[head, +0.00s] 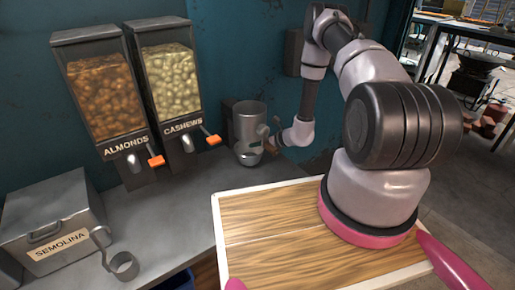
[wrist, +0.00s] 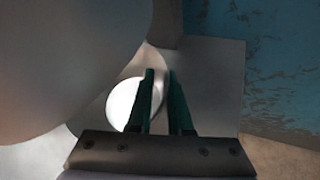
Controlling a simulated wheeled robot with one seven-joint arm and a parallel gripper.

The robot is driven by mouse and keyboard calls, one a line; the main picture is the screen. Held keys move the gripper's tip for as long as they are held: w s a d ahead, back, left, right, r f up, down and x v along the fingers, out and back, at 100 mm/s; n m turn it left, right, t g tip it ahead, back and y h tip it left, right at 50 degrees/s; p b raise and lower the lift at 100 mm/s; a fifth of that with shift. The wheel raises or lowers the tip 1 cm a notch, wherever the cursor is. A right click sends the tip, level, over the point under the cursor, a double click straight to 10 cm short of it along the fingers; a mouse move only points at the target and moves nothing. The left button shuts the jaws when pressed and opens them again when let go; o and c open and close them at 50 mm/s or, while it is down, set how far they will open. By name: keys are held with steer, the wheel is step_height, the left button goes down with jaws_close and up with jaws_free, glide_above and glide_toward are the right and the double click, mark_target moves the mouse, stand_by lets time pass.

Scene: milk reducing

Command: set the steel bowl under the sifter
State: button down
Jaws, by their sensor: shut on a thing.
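A grey metal cylinder (head: 249,122), which looks like the sifter, stands by the wall at the back of the counter, right of the dispensers. My gripper (head: 270,144) is at its lower right side. In the wrist view my gripper (wrist: 161,76) has its green fingers close together on a thin curved edge, probably the steel bowl's rim, but I cannot tell for sure. A bright round shape (wrist: 119,104) shows just left of the fingers. A large pale curved surface (wrist: 60,65) fills the left of the wrist view.
Almond (head: 101,98) and cashew (head: 171,80) dispensers with orange levers stand left of the cylinder. A semolina box (head: 58,205) and a small metal scoop (head: 123,264) are at the lower left. The grey counter (head: 180,218) between is clear. My wooden-topped base fills the front.

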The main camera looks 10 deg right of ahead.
steer(key=shift+s+d+f, duration=0.15)
steer(key=shift+d+f, duration=0.05)
steer(key=shift+f, duration=0.5)
steer(key=shift+f, duration=0.15)
steer(key=c, duration=0.8)
jaws_free()
steer(key=shift+c, duration=0.2)
steer(key=shift+s+d+r, duration=0.1)
steer(key=shift+d+r, duration=0.05)
steer(key=shift+r, duration=0.1)
steer(key=v, duration=1.1)
steer(key=shift+s+r, duration=0.15)
steer(key=shift+s, duration=0.1)
steer(key=shift+d, duration=0.2)
